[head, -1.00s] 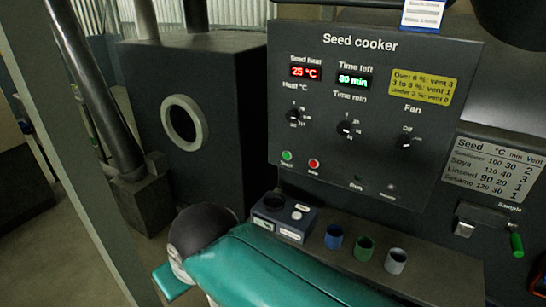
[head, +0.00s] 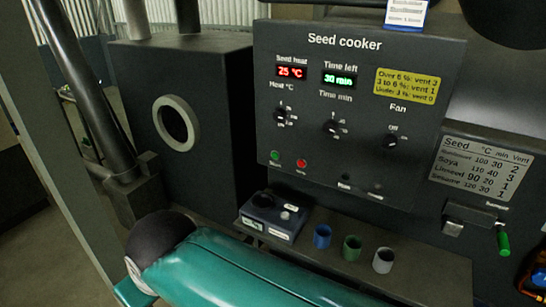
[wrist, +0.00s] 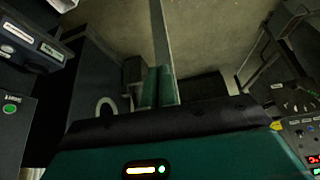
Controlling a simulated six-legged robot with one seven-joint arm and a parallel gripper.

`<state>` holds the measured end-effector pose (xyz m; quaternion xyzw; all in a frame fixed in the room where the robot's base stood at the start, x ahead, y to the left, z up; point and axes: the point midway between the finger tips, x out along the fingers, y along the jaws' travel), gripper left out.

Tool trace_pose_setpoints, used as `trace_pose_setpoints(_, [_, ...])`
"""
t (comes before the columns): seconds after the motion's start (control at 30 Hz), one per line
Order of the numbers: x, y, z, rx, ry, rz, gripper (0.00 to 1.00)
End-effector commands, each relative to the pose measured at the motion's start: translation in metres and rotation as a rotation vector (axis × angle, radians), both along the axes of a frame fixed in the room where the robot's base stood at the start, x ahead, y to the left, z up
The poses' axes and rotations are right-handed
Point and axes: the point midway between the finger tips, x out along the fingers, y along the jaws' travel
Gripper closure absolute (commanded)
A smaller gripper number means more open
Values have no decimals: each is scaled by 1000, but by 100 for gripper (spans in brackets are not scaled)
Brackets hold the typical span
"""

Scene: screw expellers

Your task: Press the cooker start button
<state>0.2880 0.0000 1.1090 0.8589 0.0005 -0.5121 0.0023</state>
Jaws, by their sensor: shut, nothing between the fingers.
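The Seed cooker panel (head: 345,120) faces me in the head view. Its green start button (head: 275,155) sits at the lower left, beside the red stop button (head: 301,163). The displays read 25 °C and 30 min. My teal arm crosses the bottom of the head view without hiding the button.
A ledge below the panel holds a blue-grey device (head: 273,217) and blue (head: 322,237), green (head: 352,249) and grey (head: 383,260) cups. A dark box with a round port (head: 175,123) stands left. A grey post (head: 75,170) rises at far left.

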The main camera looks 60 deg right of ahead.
Motion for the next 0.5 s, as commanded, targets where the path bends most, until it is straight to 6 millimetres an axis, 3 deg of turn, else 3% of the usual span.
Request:
trace_pose_setpoints(0.13, [26,-15,-2,-59,-49,33,100])
trace_pose_setpoints(0.23, [62,-40,-5,-165,-121,94,100])
trace_pose_setpoints(0.4, [132,-108,-14,-453,-258,241,100])
trace_pose_setpoints(0.5, [163,-154,-22,-648,-313,323,100])
